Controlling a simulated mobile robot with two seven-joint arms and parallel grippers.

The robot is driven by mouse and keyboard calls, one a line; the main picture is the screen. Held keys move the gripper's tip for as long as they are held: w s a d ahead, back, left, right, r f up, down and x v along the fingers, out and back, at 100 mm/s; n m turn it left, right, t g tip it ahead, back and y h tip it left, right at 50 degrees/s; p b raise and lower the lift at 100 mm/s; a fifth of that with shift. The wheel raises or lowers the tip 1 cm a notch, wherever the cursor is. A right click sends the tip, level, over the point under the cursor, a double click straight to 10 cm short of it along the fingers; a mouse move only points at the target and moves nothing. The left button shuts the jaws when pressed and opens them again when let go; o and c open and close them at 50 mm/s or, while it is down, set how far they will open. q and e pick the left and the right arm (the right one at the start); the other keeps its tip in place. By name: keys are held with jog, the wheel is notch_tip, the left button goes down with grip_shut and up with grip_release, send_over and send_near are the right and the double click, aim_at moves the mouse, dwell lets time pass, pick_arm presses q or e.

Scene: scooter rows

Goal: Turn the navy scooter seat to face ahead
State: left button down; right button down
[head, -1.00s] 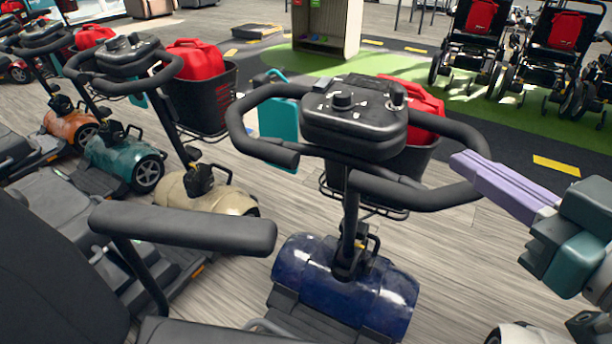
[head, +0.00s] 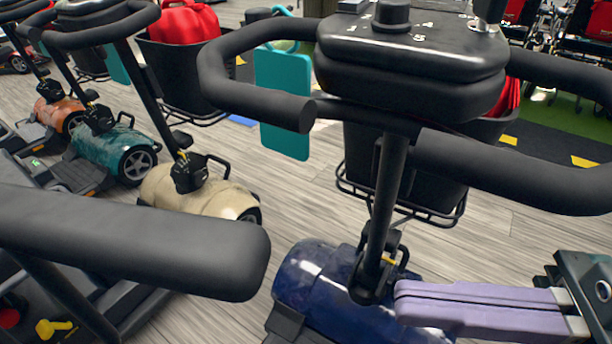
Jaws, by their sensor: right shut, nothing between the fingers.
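The navy scooter's glossy front cover (head: 310,285) shows at the bottom middle of the head view. Its black tiller and console (head: 410,75) rise above it. A padded black armrest (head: 130,240), seemingly the navy scooter's seat armrest, reaches in from the left edge; the cushion and backrest are out of view, so I cannot tell the seat's exact facing. My right gripper (head: 400,312), with lilac fingers, is shut and empty. It comes in from the lower right, in front of the navy cover and below the handlebar, apart from the armrest. My left gripper is not in view.
The black handlebar loops (head: 510,170) overhang my right gripper. A black front basket (head: 365,165) and a teal panel (head: 284,100) stand beyond. Cream (head: 205,190), teal (head: 110,150) and orange (head: 60,113) scooters line the left. Wooden floor is open at right.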

aim_at(260, 275)
jog(key=a, duration=0.2)
jog(key=w+a, duration=0.1)
jog(key=a, duration=0.5)
jog(key=shift+w+a+b, duration=0.2)
jog(key=shift+w+b, duration=0.2)
jog(key=shift+w+r, duration=0.1)
